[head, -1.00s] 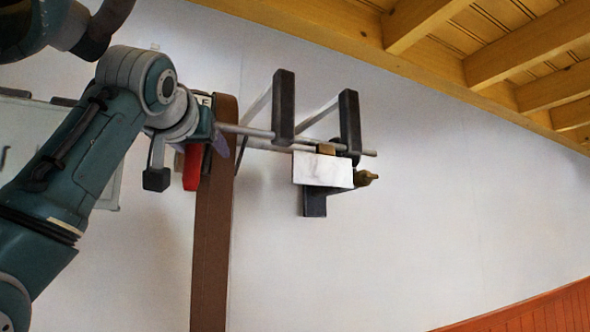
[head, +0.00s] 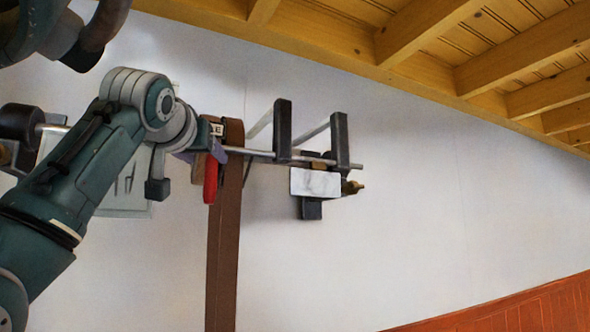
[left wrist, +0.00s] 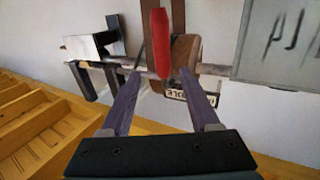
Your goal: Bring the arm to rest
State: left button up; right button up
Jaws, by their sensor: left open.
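My left arm comes in from the left in the head view. Its gripper (head: 218,152) is at the brown upright post (head: 223,240), close to a red handle (head: 211,182). In the left wrist view, the two purple fingers of my left gripper (left wrist: 160,75) are spread apart. The red handle (left wrist: 160,40) shows between and beyond the fingertips, with a lettered label (left wrist: 196,98) near it. I cannot tell whether the fingers touch the handle. My right gripper does not show.
A metal rail (head: 265,153) with two dark brackets (head: 340,140) runs right from the post. A white block (head: 315,183) hangs beneath it, with a brass knob (head: 352,187). A pale panel (head: 125,195) is behind my arm. The wall at right is bare.

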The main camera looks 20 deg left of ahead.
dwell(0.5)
pick_arm(q)
jog(key=shift+f, duration=0.2)
jog(key=s+d+f+m+g+h, duration=0.1)
jog(key=s+d+f+g, duration=0.15)
jog(key=f, duration=0.75)
jog(key=s+d+f+m+g+h, duration=0.15)
jog(key=s+d+f, duration=0.25)
jog(key=f, duration=0.6)
jog(key=s+d+f+m+g+h, duration=0.2)
jog(key=s+d+f, duration=0.1)
jog(key=f, duration=0.8)
jog(key=s+d+f+g, duration=0.2)
jog(key=s+f, duration=0.2)
jog(key=s, duration=0.4)
jog(key=s+d+f+m+g+h, duration=0.1)
jog(key=s+d+f+g, duration=0.1)
jog(key=s+f, duration=0.3)
jog(key=s+d+f+m+g+h, duration=0.1)
jog(key=s+d+f+g, duration=0.2)
jog(key=s, duration=0.9)
notch_tip(320, 180, down, 2)
jog(key=shift+s+f, duration=0.25)
jog(key=shift+s, duration=0.15)
jog(key=shift+h, duration=0.25)
